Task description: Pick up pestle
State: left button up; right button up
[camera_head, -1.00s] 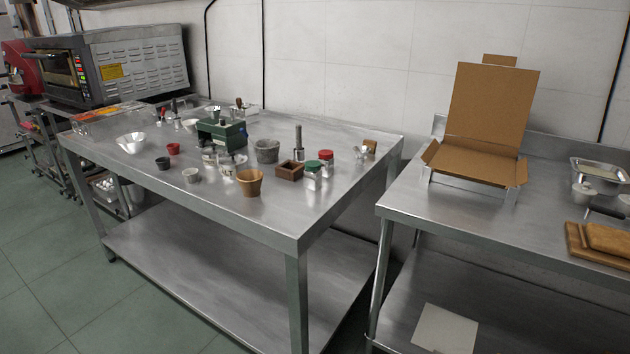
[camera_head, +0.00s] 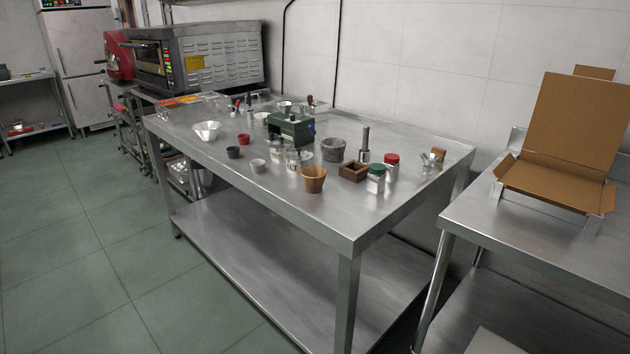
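I cannot tell for certain which object is the pestle. A grey stone-like mortar (camera_head: 333,150) stands on the steel table, and I cannot see a pestle in it. An upright metal tool with a slim handle and wider base (camera_head: 365,145) stands to the right of the mortar, behind a small square wooden box (camera_head: 353,172). A small tool with a dark wooden handle (camera_head: 310,101) is near the back edge of the table. Neither of my grippers is in view.
The steel table (camera_head: 270,205) also holds a wooden cup (camera_head: 314,180), a green machine (camera_head: 291,128), red- and green-lidded jars, and bowls. An open cardboard box (camera_head: 575,130) is on the right counter (camera_head: 530,240). Green floor (camera_head: 90,250) is free at left.

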aim_at(365, 129)
jog(key=i+j, duration=0.45)
jog(key=j, duration=0.2)
jog(key=i+j+z, duration=0.1)
jog(key=i+j, duration=0.1)
jog(key=j, duration=0.1)
